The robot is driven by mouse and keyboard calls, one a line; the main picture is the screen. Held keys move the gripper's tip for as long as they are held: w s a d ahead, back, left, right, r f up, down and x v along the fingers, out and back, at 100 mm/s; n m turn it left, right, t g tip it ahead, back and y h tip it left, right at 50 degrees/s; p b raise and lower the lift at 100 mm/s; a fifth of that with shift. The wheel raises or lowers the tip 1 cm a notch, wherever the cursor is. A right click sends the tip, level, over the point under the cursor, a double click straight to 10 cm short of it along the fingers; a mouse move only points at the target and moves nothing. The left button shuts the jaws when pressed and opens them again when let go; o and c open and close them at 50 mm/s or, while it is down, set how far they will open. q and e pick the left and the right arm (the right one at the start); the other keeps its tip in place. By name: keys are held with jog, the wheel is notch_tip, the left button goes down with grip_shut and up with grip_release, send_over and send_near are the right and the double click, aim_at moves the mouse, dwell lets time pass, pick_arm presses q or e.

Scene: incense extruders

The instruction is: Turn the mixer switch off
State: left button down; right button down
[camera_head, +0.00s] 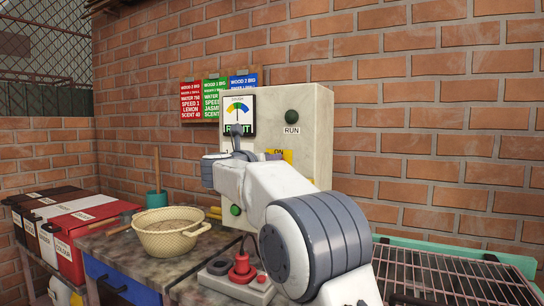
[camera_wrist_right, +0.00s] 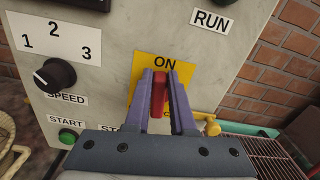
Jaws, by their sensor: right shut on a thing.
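The mixer switch is a red handle (camera_wrist_right: 157,97) on a yellow plate (camera_wrist_right: 186,72) marked ON at the top, fixed to the front of the grey control box (camera_head: 310,150). In the right wrist view, my right gripper (camera_wrist_right: 162,80) has its two purple fingers on either side of the red handle and is shut on it. In the head view my right arm covers most of the plate and the handle. My left gripper is out of view.
A black speed knob (camera_wrist_right: 55,75) and a green start button (camera_wrist_right: 68,136) are left of the switch. A yellow pipe fitting (camera_wrist_right: 212,127) sits to its right.

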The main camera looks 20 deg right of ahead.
jog(key=shift+w+a+f+n+p, duration=0.4)
jog(key=shift+n+p, duration=1.4)
jog(key=shift+n, duration=0.95)
jog(key=shift+w+a+f+n+p, duration=0.1)
jog(key=shift+w+f+n+p, duration=0.3)
jog(key=shift+n+p, duration=1.85)
jog(key=shift+w+a+f+n+p, duration=0.2)
jog(key=shift+f+n+p, duration=0.75)
jog(key=shift+n, duration=2.25)
jog(key=shift+r+p, duration=0.25)
jog(key=shift+p, duration=0.15)
jog(key=c, duration=0.8)
grip_release()
jog(key=shift+a, duration=0.1)
jog(key=shift+o, duration=0.2)
jog(key=shift+s, duration=0.1)
jog(key=b+v, duration=0.1)
jog(key=v, duration=0.9)
